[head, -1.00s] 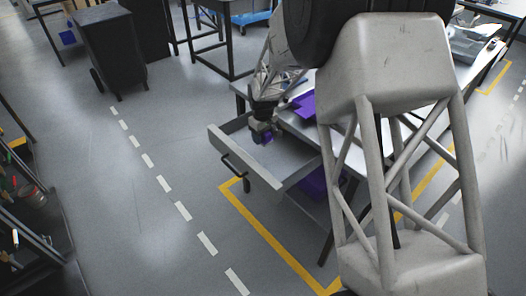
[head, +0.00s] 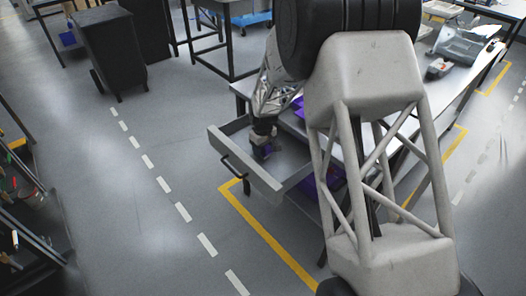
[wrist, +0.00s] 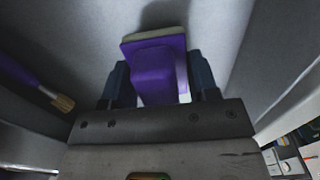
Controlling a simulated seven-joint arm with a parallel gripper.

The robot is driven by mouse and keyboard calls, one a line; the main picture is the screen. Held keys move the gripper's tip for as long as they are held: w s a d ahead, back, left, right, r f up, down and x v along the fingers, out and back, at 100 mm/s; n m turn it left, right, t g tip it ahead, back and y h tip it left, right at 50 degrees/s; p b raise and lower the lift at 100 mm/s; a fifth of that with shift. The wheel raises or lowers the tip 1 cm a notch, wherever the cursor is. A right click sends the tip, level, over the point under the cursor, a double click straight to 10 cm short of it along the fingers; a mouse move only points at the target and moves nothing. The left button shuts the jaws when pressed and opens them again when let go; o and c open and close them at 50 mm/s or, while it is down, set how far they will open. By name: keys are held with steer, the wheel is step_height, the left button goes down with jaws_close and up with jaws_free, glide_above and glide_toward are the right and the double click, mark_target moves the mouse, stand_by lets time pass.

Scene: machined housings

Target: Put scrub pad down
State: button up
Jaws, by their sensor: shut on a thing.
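The purple scrub pad (wrist: 158,72) with a pale edge is held between the two dark fingers of my gripper (wrist: 160,88) in the wrist view. The pad is over the drawer's grey floor and casts a dark shadow there. I cannot tell whether it touches the floor. My arm hides the right part of the drawer.
A purple-handled tool with a brass-coloured end (wrist: 62,102) lies left of my gripper in the wrist view. Drawer walls stand close on both sides. The workbench (head: 290,122) is behind the drawer, with a purple bin (head: 312,190) underneath.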

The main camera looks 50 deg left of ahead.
steer(key=shift+f, duration=0.75)
steer(key=shift+f, duration=0.1)
steer(key=o, duration=1)
steer(key=shift+c, duration=0.2)
steer(key=shift+r, duration=6.1)
